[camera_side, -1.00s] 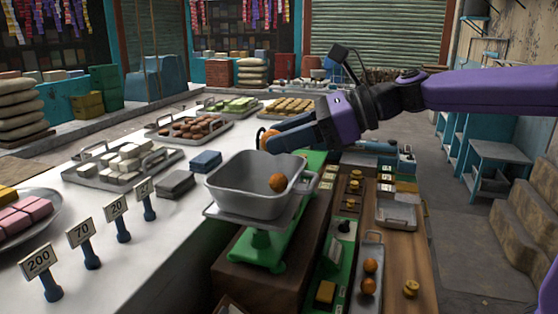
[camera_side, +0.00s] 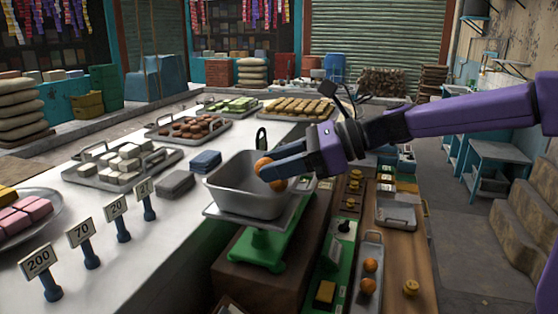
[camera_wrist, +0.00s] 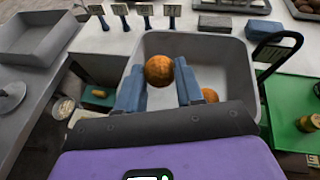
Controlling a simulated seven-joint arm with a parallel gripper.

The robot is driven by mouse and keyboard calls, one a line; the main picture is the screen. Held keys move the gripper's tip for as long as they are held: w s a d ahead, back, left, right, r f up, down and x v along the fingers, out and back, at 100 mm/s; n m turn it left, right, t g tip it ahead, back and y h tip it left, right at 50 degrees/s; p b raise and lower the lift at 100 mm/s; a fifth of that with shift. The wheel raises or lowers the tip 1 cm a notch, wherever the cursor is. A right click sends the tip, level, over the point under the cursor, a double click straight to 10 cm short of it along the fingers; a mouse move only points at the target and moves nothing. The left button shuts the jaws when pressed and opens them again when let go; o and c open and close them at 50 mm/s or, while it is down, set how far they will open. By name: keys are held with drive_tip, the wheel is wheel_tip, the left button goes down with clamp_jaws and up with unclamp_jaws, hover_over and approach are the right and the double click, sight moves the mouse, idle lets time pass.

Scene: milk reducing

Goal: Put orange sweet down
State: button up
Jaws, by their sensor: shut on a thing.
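My gripper (camera_side: 268,172) is shut on an orange sweet (camera_side: 262,165), a round ball held at the fingertips. In the wrist view the held sweet (camera_wrist: 159,70) sits between the two blue fingers (camera_wrist: 160,88). It is over the grey metal pan (camera_side: 240,205), which rests on the green scale (camera_side: 262,247). Another orange sweet (camera_side: 278,184) is in the pan, partly hidden by my fingers; it also shows in the wrist view (camera_wrist: 210,95), right of the right finger. I cannot tell the exact height of the held sweet above the pan floor.
Two more orange sweets lie in a narrow tray (camera_side: 371,240) at the right. Number signs (camera_side: 80,234) stand left of the scale. Grey and blue blocks (camera_side: 176,183) sit beside the pan. A dark curved handle (camera_wrist: 278,48) rises at the pan's right side in the wrist view.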

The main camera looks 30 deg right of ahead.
drive_tip(key=shift+f, duration=0.4)
